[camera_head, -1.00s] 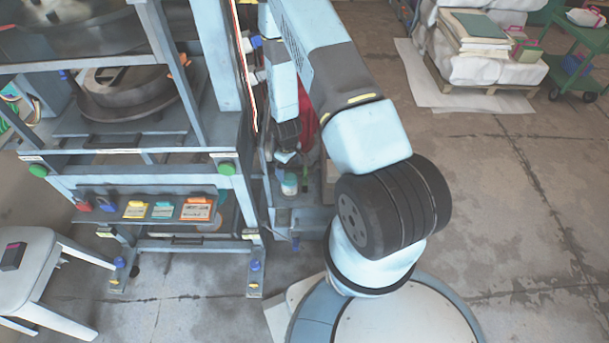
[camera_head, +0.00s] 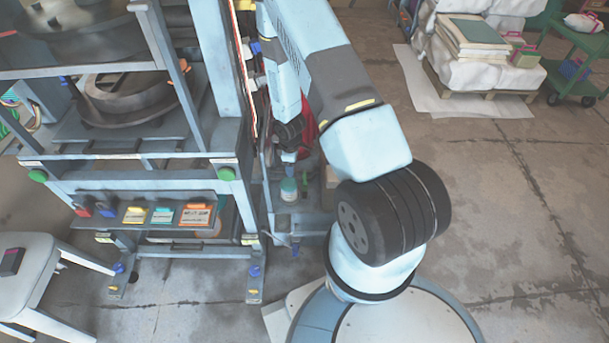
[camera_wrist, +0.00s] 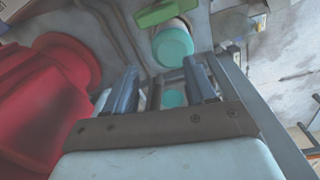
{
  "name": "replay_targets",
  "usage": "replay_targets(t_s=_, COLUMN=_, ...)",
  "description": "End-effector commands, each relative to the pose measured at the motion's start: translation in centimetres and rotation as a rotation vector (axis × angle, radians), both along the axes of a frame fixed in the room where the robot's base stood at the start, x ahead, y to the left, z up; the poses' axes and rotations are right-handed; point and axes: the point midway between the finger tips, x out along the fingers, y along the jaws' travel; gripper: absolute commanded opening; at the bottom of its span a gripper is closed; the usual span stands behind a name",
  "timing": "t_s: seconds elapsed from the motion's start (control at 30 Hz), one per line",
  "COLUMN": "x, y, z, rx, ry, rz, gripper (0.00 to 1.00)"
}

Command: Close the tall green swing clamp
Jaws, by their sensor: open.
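A bright green bar (camera_wrist: 164,12), which looks like the green swing clamp, shows at the top of the wrist view beside a teal round cap (camera_wrist: 173,46). In the head view a small green upright part (camera_head: 304,184) stands beside a teal-topped pot (camera_head: 289,190), right of the press frame. My gripper (camera_wrist: 160,80) is open, with its two fingers apart and pointing toward the teal cap. Another teal patch (camera_wrist: 173,98) shows between the fingers. I cannot tell whether the fingers touch anything. In the head view my gripper (camera_head: 289,152) is small and partly hidden by the arm.
A large red object (camera_wrist: 45,85) lies close left of the fingers in the wrist view. The blue-grey press frame (camera_head: 228,185) stands left of my arm, with a shelf of coloured boxes. A white stool (camera_head: 30,265) is at far left.

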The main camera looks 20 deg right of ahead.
Motion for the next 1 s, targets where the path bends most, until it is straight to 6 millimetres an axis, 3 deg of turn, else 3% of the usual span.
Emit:
replay_targets(t_s=0.13, x=0.3, y=-0.7, z=1.5, rx=-0.016, ry=-0.016, rz=0.264, gripper=0.41)
replay_targets(t_s=0.53, x=-0.2, y=-2.1, z=5.4, rx=-0.043, ry=-0.017, rz=0.950, gripper=0.40)
replay_targets(t_s=1.0, x=-2.5, y=-3.6, z=9.3, rx=-0.032, ry=0.038, rz=1.648, gripper=0.40)
